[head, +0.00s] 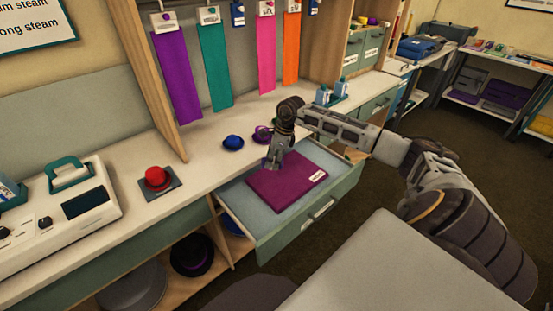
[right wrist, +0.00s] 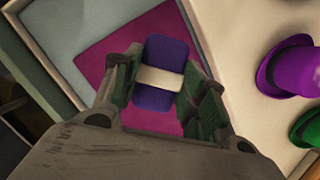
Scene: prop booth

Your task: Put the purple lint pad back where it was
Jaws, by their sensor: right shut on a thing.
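The purple lint pad (right wrist: 166,52), with a pale band around its middle, is between the fingers of my right gripper (right wrist: 160,78) in the right wrist view. The fingers are shut on its two sides. The pad is mostly hidden there by the fingers. Below it in the drawer lies a folded magenta cloth (head: 285,186) with a white label. I cannot tell whether the pad touches the cloth. My left gripper is not in view.
A white machine (head: 62,212) stands at left. Coloured cloth strips hang behind. A bottle tray (head: 331,98) is near my arm.

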